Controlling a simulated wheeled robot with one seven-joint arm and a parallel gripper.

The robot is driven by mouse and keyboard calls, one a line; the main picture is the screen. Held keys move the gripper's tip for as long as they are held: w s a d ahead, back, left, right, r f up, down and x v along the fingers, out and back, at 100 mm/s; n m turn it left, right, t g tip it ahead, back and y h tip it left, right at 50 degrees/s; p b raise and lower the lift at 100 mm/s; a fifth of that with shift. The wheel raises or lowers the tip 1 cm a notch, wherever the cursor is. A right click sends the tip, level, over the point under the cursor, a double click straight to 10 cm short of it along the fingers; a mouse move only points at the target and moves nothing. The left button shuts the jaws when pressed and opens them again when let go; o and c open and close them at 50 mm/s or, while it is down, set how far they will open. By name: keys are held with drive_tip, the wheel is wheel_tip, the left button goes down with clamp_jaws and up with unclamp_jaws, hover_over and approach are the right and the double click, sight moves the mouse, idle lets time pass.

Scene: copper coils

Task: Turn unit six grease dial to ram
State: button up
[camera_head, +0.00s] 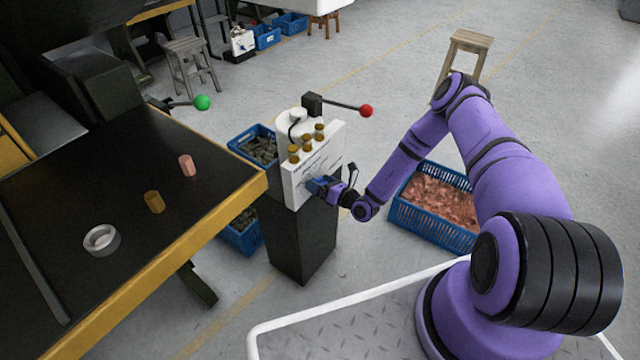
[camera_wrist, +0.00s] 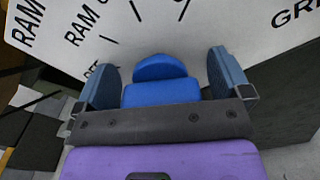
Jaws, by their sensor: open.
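The white panel of the machine unit (camera_head: 302,180) stands on a dark pedestal, with its printed face toward my arm. My gripper (camera_head: 319,184) is at the lower part of this face and hides what lies behind it. In the wrist view, a bright blue rounded piece that looks like the dial (camera_wrist: 160,68) sits between the two fingers of my gripper (camera_wrist: 165,72). The fingers are open, one on each side, with gaps visible. Tick marks and "RAM" lettering show at upper left of the panel (camera_wrist: 200,35), and "GRE" at upper right. The dial's pointer direction is unclear.
A lever with a red ball (camera_head: 366,111) and several brass caps (camera_head: 307,142) top the unit. A blue crate of copper pieces (camera_head: 400,214) stands to the right. A dark table with a yellow edge (camera_head: 215,212) is at left, holding a white ring (camera_head: 101,240).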

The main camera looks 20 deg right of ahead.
drive_tip(key=c, duration=0.9)
drive_tip(key=shift+c, duration=0.2)
drive_tip(key=shift+m, duration=0.3)
drive_tip(key=m, duration=0.3)
drive_tip(key=shift+d, duration=0.1)
drive_tip(key=shift+f+m, duration=0.1)
drive_tip(key=shift+m, duration=1.9)
drive_tip(key=o, duration=0.9)
